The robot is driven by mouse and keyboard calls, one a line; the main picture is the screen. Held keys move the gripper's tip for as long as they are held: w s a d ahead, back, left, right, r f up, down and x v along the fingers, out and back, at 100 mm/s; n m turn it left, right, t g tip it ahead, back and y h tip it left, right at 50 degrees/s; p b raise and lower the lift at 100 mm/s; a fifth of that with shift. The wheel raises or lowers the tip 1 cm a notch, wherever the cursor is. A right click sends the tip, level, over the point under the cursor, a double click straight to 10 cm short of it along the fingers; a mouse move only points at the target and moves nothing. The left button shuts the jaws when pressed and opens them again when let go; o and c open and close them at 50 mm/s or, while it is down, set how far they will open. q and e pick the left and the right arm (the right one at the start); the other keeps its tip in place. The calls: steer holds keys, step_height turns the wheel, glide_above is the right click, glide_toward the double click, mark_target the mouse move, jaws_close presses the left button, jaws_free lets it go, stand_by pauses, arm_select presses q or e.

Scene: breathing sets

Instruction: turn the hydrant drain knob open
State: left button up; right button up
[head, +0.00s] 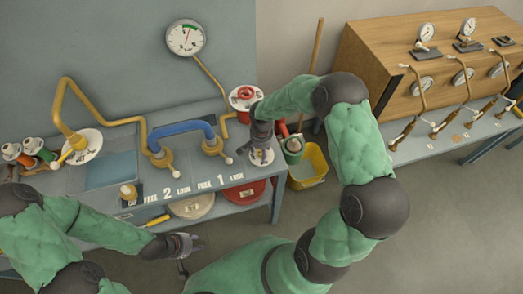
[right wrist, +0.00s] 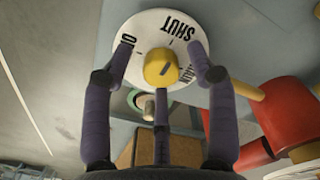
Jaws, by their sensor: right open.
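In the right wrist view a yellow knob (right wrist: 161,68) sits at the middle of a round white dial (right wrist: 148,27). The dial reads SHUT at the top; its other words are partly hidden. My right gripper (right wrist: 163,52) is open, with a finger on either side of the knob and a third just below it. Contact cannot be told. In the head view my right gripper (head: 262,132) is over the white dial (head: 262,158) at the bench's right end and hides the knob. My left gripper (head: 187,243) is in front of the bench; its finger opening is unclear.
A red valve with a white dial (head: 245,92) stands behind my right gripper. A yellow bucket (head: 308,168) is right of the bench (head: 180,182). Yellow pipes and a blue hose (head: 182,128) fill the bench's middle. A wooden gauge cabinet (head: 385,50) stands at right.

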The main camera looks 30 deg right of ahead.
steer(key=shift+c, duration=0.3)
steer(key=c, duration=1.1)
steer(key=n, duration=0.3)
steer(key=shift+s+f+n+b, duration=0.1)
steer(key=shift+n+b, duration=0.3)
steer(key=n, duration=0.3)
steer(key=shift+n, duration=0.4)
steer(key=n, duration=0.4)
steer(key=shift+s, duration=0.1)
steer(key=n+p, duration=0.1)
steer(key=n, duration=0.4)
